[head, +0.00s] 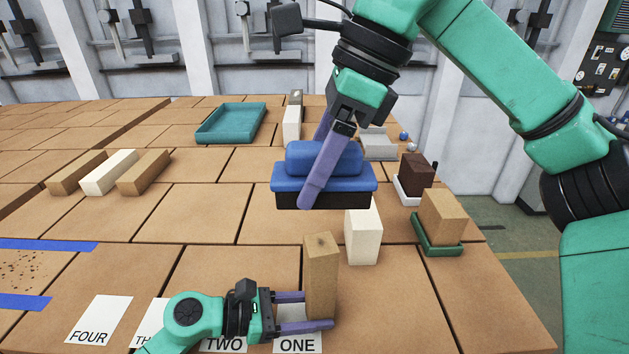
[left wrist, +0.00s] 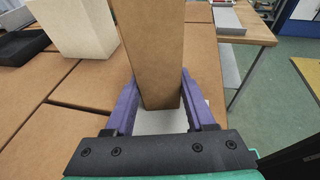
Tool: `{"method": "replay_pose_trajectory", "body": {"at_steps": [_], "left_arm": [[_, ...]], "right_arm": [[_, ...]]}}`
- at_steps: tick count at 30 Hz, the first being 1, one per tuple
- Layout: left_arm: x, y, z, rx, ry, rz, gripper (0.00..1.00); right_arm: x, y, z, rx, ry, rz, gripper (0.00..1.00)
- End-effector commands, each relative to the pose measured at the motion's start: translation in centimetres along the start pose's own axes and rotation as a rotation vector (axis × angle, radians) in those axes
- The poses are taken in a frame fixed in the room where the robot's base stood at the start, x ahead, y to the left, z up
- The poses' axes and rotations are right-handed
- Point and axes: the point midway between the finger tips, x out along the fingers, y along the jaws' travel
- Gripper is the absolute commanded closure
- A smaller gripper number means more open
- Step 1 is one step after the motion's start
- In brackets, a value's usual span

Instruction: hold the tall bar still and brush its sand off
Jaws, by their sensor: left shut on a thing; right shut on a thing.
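The tall bar (head: 321,272), a brown wooden-looking block, stands upright on the card marked ONE (head: 297,345). My left gripper (head: 316,309) is shut on it near its base. In the left wrist view the bar (left wrist: 152,45) stands between the two purple fingers (left wrist: 156,102). A dark mark shows on its top; I cannot make out sand on its sides. My right gripper (head: 318,170) is shut on the blue brush (head: 350,183), with dark bristles facing down. The brush is up and behind the bar, apart from it.
A cream block (head: 363,235) stands just behind the bar to the right. A brown block on a green tray (head: 440,248) and a dark block on a white tray (head: 402,192) stand farther right. Cards lie left. A teal tray (head: 204,132) and three lying bars (head: 108,174) are farther back.

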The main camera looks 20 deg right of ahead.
Motion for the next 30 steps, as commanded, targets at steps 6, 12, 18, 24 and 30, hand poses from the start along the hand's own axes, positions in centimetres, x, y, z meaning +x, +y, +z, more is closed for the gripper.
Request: {"method": "replay_pose_trajectory", "body": {"at_steps": [6, 12, 18, 24, 30], "left_arm": [[0.0, 0.0, 0.0, 0.001, 0.000, 0.001, 0.76], [0.0, 0.0, 0.0, 0.000, 0.000, 0.001, 0.76], [0.0, 0.0, 0.0, 0.001, 0.000, 0.000, 0.76], [0.0, 0.0, 0.0, 0.001, 0.000, 0.000, 0.76], [0.0, 0.0, 0.0, 0.001, 0.000, 0.000, 0.76]], "right_arm": [[0.1, 0.5, 0.0, -0.005, 0.001, 0.005, 0.77], [0.0, 1.9, -0.3, -0.003, -0.001, 0.003, 0.77], [0.6, 1.9, -0.7, 0.001, 0.001, 0.000, 0.77], [2.1, 2.0, -1.3, 0.000, 0.001, 0.001, 0.77], [3.8, 2.0, -2.0, 0.001, 0.001, 0.001, 0.77]]}}
